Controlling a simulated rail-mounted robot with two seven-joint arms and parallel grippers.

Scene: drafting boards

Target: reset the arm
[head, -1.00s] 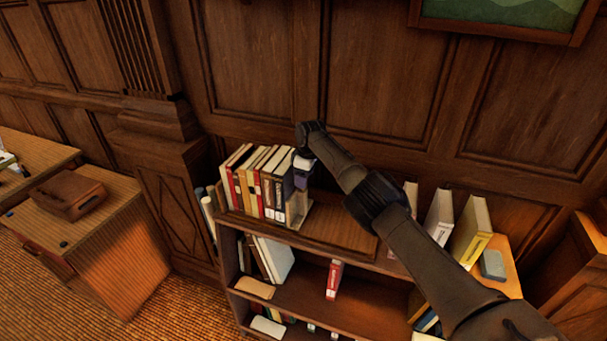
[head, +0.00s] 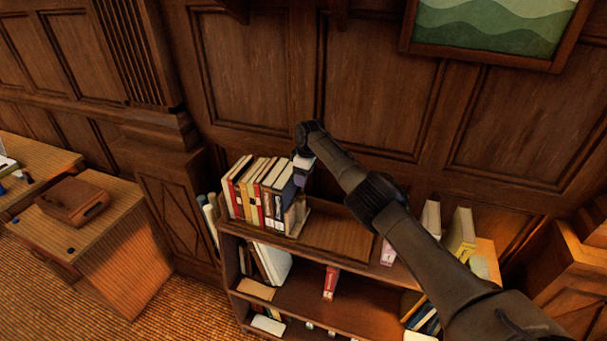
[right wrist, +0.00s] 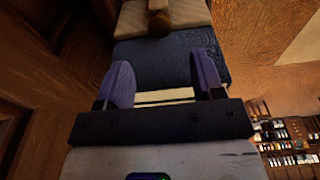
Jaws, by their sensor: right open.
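My right arm reaches in from the lower right in the head view. Its gripper (head: 302,178) is at the right end of a row of upright books (head: 250,188) on top of the wooden bookcase. In the right wrist view the two purple-grey fingers (right wrist: 163,80) are apart. A dark blue book (right wrist: 170,62) lies just beyond them, with pale page edges showing between the fingers. I cannot tell whether the fingers touch it. My left gripper is not in view.
The bookcase (head: 338,240) top is bare right of the row. More books (head: 460,235) stand at its right end, beneath my arm. A panelled wall (head: 262,75) rises close behind. A desk with a brown case (head: 75,200) stands at the left.

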